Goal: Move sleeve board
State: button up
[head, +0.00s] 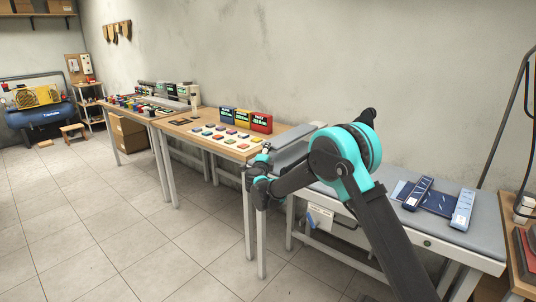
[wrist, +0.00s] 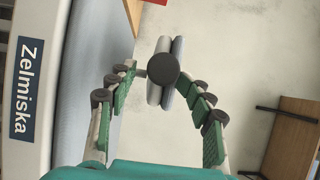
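The sleeve board (head: 292,155) is a long grey padded piece near the left end of the grey-topped table, partly hidden by my arm. In the wrist view, what appears to be the sleeve board (wrist: 155,92) shows end-on as two pale grey padded layers behind a round dark disc (wrist: 163,69). My gripper (wrist: 161,75) is open, with its green-padded fingers spread on both sides of the disc. I see gaps there and no clear contact. In the head view my gripper (head: 262,168) is by the table's left end, its fingers partly hidden.
The grey-topped table (head: 463,238) holds dark blue fabric (head: 438,202) and two narrow panels at its right. A wooden table (head: 190,142) with coloured pads and yellow, blue and red boxes stands close on the left. The tiled floor in front is clear.

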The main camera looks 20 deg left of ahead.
jog(key=shift+s, duration=0.1)
jog(key=v, duration=1.1)
jog(key=shift+s+d, duration=0.2)
jog(key=shift+s, duration=0.2)
